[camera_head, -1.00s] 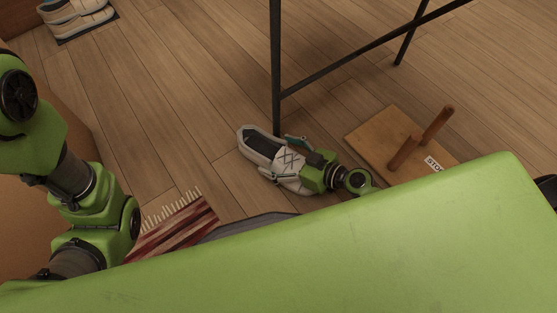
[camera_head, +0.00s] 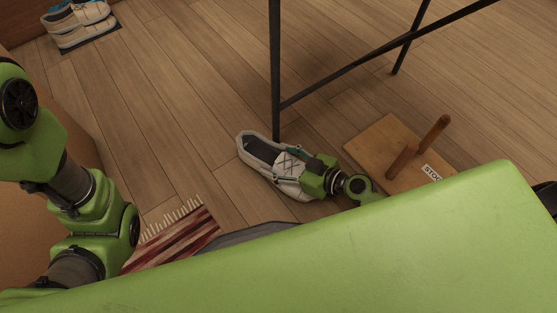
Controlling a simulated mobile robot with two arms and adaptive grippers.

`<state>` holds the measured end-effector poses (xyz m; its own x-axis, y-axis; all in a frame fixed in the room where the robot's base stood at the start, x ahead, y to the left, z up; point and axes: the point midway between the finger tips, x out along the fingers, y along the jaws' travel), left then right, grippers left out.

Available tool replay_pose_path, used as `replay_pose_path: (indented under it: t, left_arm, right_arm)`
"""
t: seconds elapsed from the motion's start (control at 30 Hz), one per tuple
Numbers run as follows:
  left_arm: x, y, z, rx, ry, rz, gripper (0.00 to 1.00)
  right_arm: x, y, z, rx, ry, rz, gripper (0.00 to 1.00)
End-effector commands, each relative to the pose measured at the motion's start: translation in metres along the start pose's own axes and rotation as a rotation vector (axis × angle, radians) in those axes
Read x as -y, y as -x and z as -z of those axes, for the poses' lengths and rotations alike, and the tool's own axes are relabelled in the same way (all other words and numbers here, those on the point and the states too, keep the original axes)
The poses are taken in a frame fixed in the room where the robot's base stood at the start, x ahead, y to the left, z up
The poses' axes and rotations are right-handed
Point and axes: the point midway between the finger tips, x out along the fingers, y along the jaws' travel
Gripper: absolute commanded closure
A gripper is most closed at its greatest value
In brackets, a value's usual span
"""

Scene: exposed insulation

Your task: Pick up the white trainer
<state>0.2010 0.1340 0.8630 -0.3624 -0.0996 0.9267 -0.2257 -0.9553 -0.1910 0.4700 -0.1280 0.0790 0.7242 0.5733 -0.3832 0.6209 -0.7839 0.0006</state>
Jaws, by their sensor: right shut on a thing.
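The white trainer (camera_head: 259,151) shows near the middle of the head view, beside a thin black metal leg. It is off-white with a dark inside and crossed laces. My right gripper (camera_head: 299,171) is shut on the trainer at its lower right end. I cannot tell whether the sole touches the floor. The left arm shows at the left edge, but its gripper is out of view.
A wooden board with two upright pegs (camera_head: 433,133) lies right of the gripper. The black metal frame (camera_head: 276,70) stands right beside the trainer. A fringed striped rug (camera_head: 178,236) lies lower left. A pair of light shoes (camera_head: 80,25) sits on a dark mat at top left. Floor between is clear.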

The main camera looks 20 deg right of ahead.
Motion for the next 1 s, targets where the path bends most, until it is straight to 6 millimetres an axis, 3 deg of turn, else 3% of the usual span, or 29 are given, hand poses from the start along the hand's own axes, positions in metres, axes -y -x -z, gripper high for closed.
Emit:
replay_pose_path:
  t: [0.1, 0.27, 0.5, 0.7, 1.0]
  left_arm:
    - [0.003, -0.016, -0.006, 0.0, 0.0, 0.0, 0.6]
    - [0.002, -0.008, -0.002, -0.002, -0.001, -0.001, 0.6]
    - [0.001, -0.002, -0.001, 0.002, 0.0, 0.001, 0.6]
    - [0.002, -0.006, -0.003, 0.003, 0.0, 0.001, 0.6]
    - [0.003, -0.011, -0.005, 0.003, 0.0, 0.001, 0.6]
  right_arm:
    - [0.0, 0.008, 0.02, -0.002, 0.002, 0.0, 0.71]
    - [0.0, 0.037, -0.002, 0.005, 0.0, 0.001, 0.7]
    - [0.001, 0.092, -0.024, 0.003, -0.005, -0.001, 0.71]
    - [0.001, 0.139, -0.041, 0.001, -0.007, -0.001, 0.71]
    - [0.0, 0.17, -0.053, -0.002, -0.002, 0.0, 0.71]
